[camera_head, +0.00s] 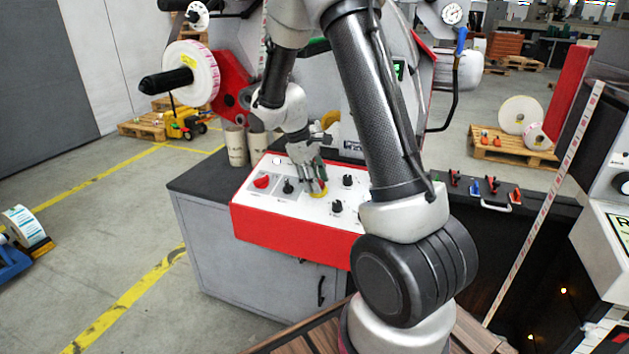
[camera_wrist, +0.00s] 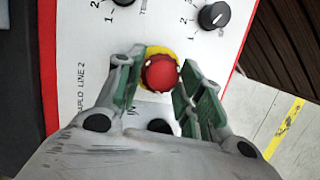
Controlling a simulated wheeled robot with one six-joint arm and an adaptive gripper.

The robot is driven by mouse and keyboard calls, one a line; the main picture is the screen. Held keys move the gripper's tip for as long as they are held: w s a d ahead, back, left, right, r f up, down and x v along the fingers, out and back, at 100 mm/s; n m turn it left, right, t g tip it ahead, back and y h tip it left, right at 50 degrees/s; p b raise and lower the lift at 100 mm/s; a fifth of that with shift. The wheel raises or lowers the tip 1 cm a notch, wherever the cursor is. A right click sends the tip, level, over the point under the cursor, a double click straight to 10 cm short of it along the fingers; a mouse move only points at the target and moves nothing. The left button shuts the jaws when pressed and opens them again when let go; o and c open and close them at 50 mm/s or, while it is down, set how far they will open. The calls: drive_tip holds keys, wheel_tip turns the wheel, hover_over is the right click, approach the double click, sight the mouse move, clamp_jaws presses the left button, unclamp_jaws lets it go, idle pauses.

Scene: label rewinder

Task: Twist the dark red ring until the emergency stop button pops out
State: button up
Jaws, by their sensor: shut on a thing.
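The emergency stop button (camera_wrist: 160,72) is a round red mushroom head on a yellow disc, set in the white face of a control panel. Its dark red ring shows only as a darker edge around the head. My gripper (camera_wrist: 161,76) is shut on the ring, with one green-padded finger on each side. In the head view my gripper (camera_head: 318,186) reaches down to the panel and hides most of the button; some of the yellow disc (camera_head: 320,194) shows.
The white panel top (camera_head: 295,203) has a red front edge. A red knob (camera_head: 262,182) and black knobs (camera_head: 288,187), (camera_head: 348,181) and (camera_head: 337,206) stand near my gripper.

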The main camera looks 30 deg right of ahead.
drive_tip(key=shift+m+y, duration=0.3)
drive_tip(key=shift+m, duration=0.7)
drive_tip(key=o, duration=1)
drive_tip(key=shift+o, duration=0.2)
drive_tip(key=shift+r, duration=0.15)
drive_tip(key=w+a, duration=0.2)
drive_tip(key=a, duration=0.1)
drive_tip(key=w+a, duration=0.2)
drive_tip(key=a, duration=0.2)
drive_tip(key=w+a, duration=0.2)
drive_tip(key=a, duration=0.1)
drive_tip(key=shift+a+r, duration=0.35)
drive_tip(key=shift+r, duration=0.05)
drive_tip(key=shift+s, duration=0.15)
